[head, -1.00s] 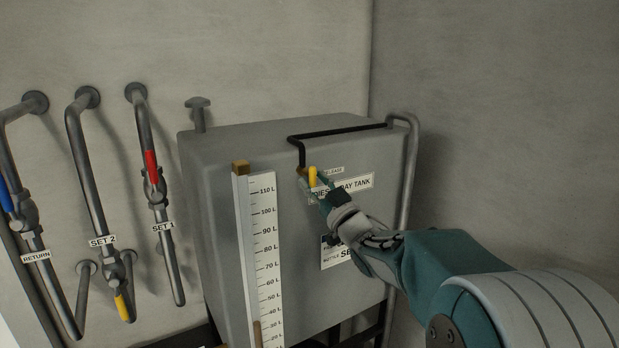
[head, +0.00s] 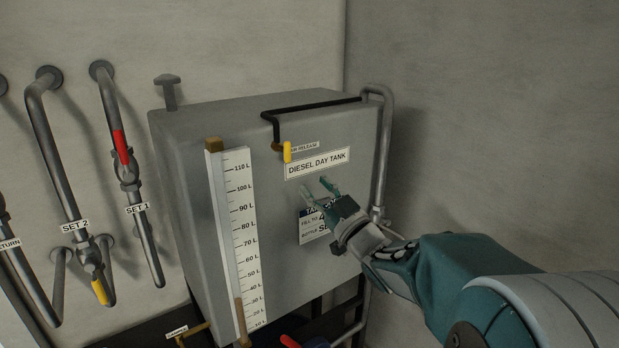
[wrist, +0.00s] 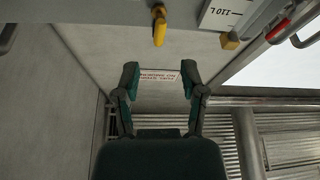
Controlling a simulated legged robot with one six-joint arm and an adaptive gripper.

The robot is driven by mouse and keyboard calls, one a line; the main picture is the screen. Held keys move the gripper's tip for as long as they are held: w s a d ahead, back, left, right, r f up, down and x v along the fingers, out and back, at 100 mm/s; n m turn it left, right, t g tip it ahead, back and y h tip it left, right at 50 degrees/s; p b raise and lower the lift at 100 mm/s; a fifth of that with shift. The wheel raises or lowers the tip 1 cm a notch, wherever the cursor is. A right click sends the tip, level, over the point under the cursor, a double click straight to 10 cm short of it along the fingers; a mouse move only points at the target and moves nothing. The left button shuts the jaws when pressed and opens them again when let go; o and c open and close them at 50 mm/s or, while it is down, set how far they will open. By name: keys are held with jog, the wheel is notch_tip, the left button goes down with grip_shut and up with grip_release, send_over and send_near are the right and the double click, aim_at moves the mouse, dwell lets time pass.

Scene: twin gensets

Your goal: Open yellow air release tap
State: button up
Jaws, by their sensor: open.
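The yellow air release tap (head: 287,152) is on the upper front of the grey diesel day tank (head: 190,150), beside a small release label (head: 305,147). Its handle hangs straight down from a brass fitting below a black pipe. In the wrist view the yellow tap (wrist: 159,30) shows at the top, beyond my fingers. My gripper (head: 323,188) is open and empty, below and to the right of the tap and apart from it. In the wrist view my gripper (wrist: 160,78) has its two fingers spread, with nothing between them.
A white level gauge (head: 238,235) stands left of the tap, on the tank front. Pipes with a red handle (head: 121,148) and a yellow handle (head: 100,291) run along the left wall. A grey pipe (head: 385,150) rises at the tank's right edge. Free room lies right of the tank.

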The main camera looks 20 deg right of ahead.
aim_at(288, 146)
jog(key=shift+s+a+r+m+g+h, duration=0.85)
jog(key=shift+a+r+m+g+h, duration=0.5)
jog(key=shift+r+m+h, duration=1.45)
jog(key=shift+n+h, duration=0.3)
jog(key=w, duration=0.7)
jog(key=w+a, duration=0.1)
jog(key=w, duration=0.2)
jog(key=shift+w+r, duration=0.25)
jog(key=shift+w, duration=0.15)
grip_shut()
